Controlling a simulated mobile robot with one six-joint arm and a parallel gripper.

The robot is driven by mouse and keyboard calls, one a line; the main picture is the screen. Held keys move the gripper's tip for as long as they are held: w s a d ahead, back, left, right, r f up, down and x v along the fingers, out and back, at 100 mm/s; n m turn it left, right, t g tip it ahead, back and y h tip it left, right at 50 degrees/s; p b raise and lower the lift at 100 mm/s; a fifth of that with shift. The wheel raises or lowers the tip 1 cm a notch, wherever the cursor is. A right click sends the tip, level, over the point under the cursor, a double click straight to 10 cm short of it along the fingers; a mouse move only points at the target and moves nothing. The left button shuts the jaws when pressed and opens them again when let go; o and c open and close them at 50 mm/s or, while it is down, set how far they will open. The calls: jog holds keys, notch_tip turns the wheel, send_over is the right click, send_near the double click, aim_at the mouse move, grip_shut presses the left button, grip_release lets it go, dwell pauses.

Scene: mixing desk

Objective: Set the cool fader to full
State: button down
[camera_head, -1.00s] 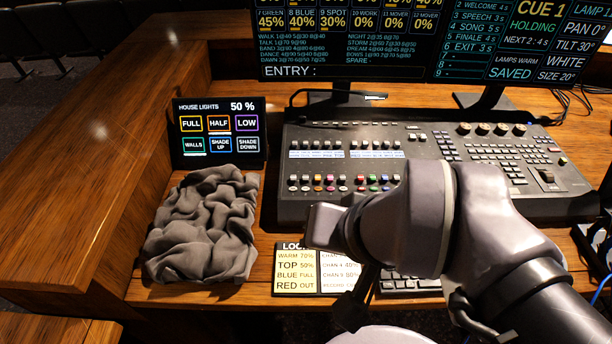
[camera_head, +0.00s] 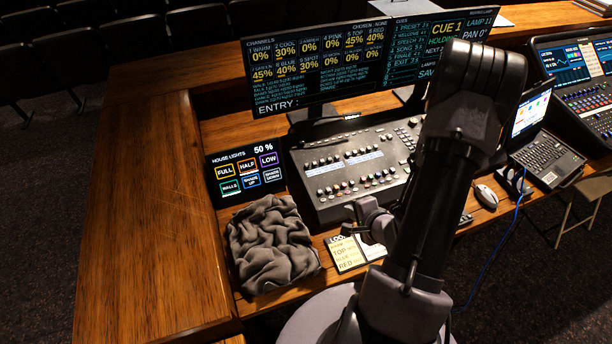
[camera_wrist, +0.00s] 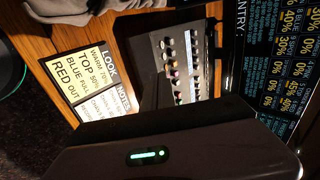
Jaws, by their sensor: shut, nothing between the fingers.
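The lighting console (camera_head: 325,208) stands on the desk, with a row of coloured fader caps (camera_head: 355,187) along its near part. I cannot read the labels, so I cannot tell which cap is the cool fader. The channel screen (camera_head: 318,65) lists cool at 30%. My gripper (camera_head: 350,224) is at the console's near edge, partly hidden by my arm, shut and empty. In the wrist view the dark fingers (camera_wrist: 155,90) point towards the console, in front of its coloured caps (camera_wrist: 173,75). No contact with a fader is visible.
A yellow and white look card (camera_head: 346,254) lies in front of the console. A crumpled grey cloth (camera_head: 270,245) and a house lights panel (camera_head: 245,172) are to its left. Bare wood (camera_head: 150,220) lies far left.

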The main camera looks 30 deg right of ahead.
aim_at(329, 192)
jog(key=b+x, duration=1)
jog(key=b, duration=0.7)
jog(key=shift+w+f, duration=0.1)
jog(key=shift+f, duration=0.25)
jog(key=w, duration=0.2)
jog(key=shift+w+d+r+b, duration=0.25)
jog(key=shift+w+d+b, duration=0.1)
jog(key=shift+d, duration=0.05)
jog(key=shift+w+d, duration=0.15)
jog(key=shift+w, duration=0.45)
jog(key=shift+r, duration=0.1)
